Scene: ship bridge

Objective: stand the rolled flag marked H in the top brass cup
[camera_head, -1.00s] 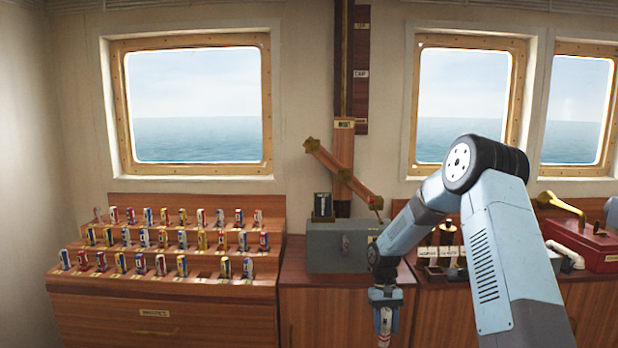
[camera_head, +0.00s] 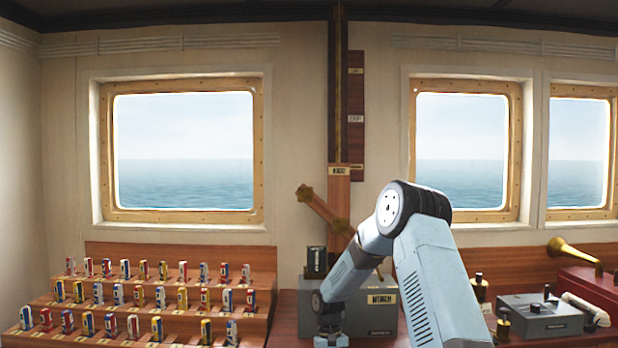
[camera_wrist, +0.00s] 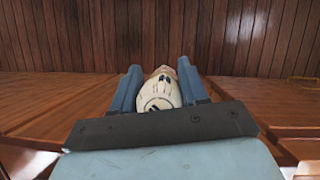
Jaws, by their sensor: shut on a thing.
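My gripper (camera_wrist: 157,82) is shut on a cream rolled flag (camera_wrist: 160,92) with dark marks on its end, in the wrist view. The letter on it is not readable to me. In the head view my gripper (camera_head: 331,341) is at the bottom edge, in front of a grey box, and its fingers and the flag are cut off. A tilted wooden bar (camera_head: 322,210) on the central post has a brass fitting (camera_head: 305,193) at its upper left end and another (camera_head: 340,226) lower right. I cannot tell whether either one is the top cup.
A stepped wooden rack (camera_head: 150,258) with several rolled flags stands at left. The grey box (camera_head: 383,318) is partly behind my arm. At right are a grey instrument box (camera_head: 540,322), a brass horn (camera_head: 572,252) and a red case (camera_head: 597,287).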

